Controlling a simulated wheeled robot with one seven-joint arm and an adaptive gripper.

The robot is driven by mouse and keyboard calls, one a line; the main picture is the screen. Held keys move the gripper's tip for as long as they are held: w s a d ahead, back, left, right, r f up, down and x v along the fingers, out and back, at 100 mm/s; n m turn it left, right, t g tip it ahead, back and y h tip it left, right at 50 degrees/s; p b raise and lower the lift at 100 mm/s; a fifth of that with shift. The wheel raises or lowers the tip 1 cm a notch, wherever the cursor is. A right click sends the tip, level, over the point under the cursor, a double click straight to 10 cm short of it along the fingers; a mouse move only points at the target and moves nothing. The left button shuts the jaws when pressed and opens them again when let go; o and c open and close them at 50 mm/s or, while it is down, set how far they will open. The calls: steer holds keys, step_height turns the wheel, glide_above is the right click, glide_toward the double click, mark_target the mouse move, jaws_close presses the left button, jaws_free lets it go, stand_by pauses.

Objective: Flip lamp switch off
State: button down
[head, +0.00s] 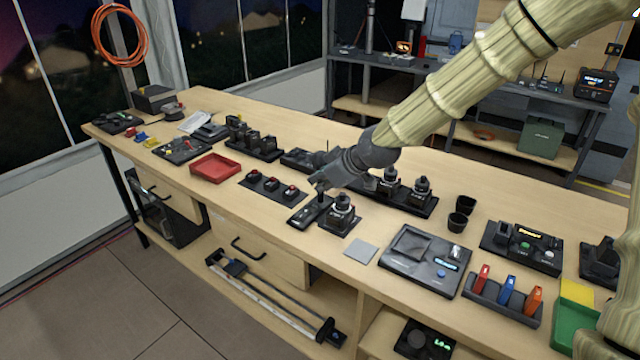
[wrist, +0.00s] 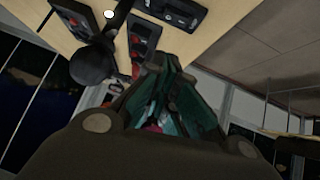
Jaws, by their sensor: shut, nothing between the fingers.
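My gripper (head: 319,183) hangs over the middle of the workbench, with its fingers together and empty. In the wrist view the closed fingertips (wrist: 168,68) point toward the bench edge. Just below the gripper in the head view lies a small black box (head: 305,214) with a dark upright part, close to the fingertips; I cannot tell whether they touch. This box may be the lamp switch, but no label is readable. Its on or off position is too small to tell. A black device with a round top (head: 342,208) stands right beside it.
A black strip with several red-topped controls (head: 272,186) lies left of the gripper, and a red tray (head: 215,168) beyond it. More black devices (head: 420,190) stand behind and to the right. A grey square pad (head: 361,251) lies near the front edge with bare wood around it.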

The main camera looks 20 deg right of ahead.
mark_target(306, 213)
steer(key=p+x, duration=0.1)
steer(key=x, duration=0.3)
steer(key=p+x, duration=0.1)
steer(key=x, duration=0.3)
steer(key=shift+f, duration=0.6)
steer(key=shift+w+d+f+p, duration=0.1)
steer(key=shift+f+p, duration=0.05)
steer(key=shift+f, duration=0.6)
steer(key=shift+w+d+f+p, duration=0.1)
steer(key=shift+f+p, duration=0.05)
steer(key=shift+f, duration=0.65)
steer(key=shift+d+f+b, duration=0.15)
steer(key=shift+f+b, duration=0.15)
steer(key=shift+f, duration=0.05)
steer(key=shift+r, duration=0.1)
steer(key=shift+s, duration=0.1)
